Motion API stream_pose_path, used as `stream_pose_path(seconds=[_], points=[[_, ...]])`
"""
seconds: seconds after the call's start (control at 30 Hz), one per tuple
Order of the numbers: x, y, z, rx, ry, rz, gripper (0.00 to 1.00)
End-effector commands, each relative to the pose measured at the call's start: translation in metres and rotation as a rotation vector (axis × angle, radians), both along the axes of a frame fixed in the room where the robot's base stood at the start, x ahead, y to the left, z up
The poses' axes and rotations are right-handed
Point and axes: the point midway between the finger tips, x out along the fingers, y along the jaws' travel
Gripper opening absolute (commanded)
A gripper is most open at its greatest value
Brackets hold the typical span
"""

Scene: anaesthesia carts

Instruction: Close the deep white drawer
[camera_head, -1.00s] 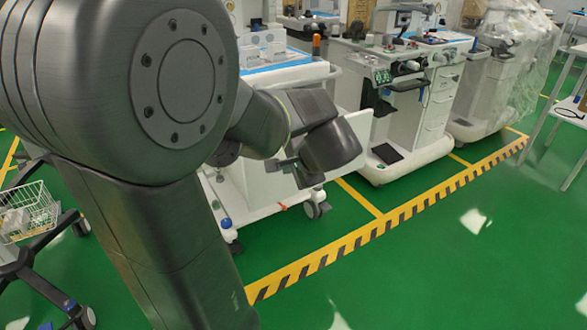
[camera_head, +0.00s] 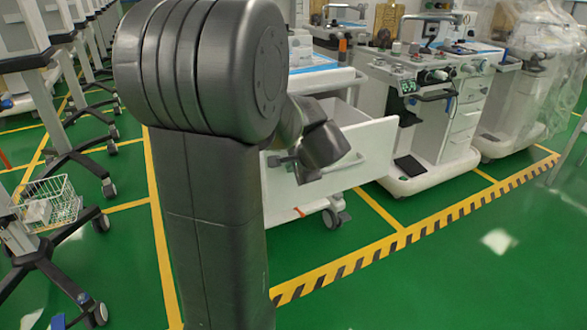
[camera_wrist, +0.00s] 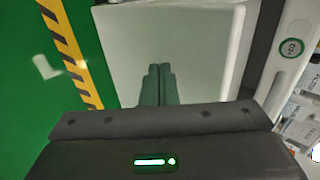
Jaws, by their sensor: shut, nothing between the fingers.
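The deep white drawer (camera_head: 372,143) stands open from a white cart (camera_head: 312,82) in the head view, its front panel partly behind my wrist. In the wrist view a deep white bin with a pale rim (camera_wrist: 112,45), apparently this drawer, lies beyond my fingers. My gripper (camera_wrist: 158,70) is shut and empty, its two dark fingers side by side against the white interior. In the head view my gripper (camera_head: 277,161) is small and partly hidden by my wrist, beside the drawer. I cannot tell whether the fingers touch it.
Another white cart (camera_head: 432,110) stands to the right, with a plastic-draped one (camera_head: 535,75) beyond. A wheeled stand with a wire basket (camera_head: 48,203) is at left. Green floor (camera_head: 440,285) in front is clear, crossed by yellow-black tape (camera_head: 400,240).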

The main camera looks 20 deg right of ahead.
Motion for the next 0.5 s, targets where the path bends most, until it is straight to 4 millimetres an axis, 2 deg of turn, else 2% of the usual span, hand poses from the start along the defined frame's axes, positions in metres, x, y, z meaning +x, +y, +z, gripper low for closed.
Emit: stream_pose_path(seconds=[0.27,0.37,0.5], points=[[0.008,0.001,0.001,0.000,0.001,0.001,0.00],[0.020,0.003,0.002,0.002,0.001,0.004,0.00],[0.048,0.005,0.002,0.002,0.003,0.005,0.00]])
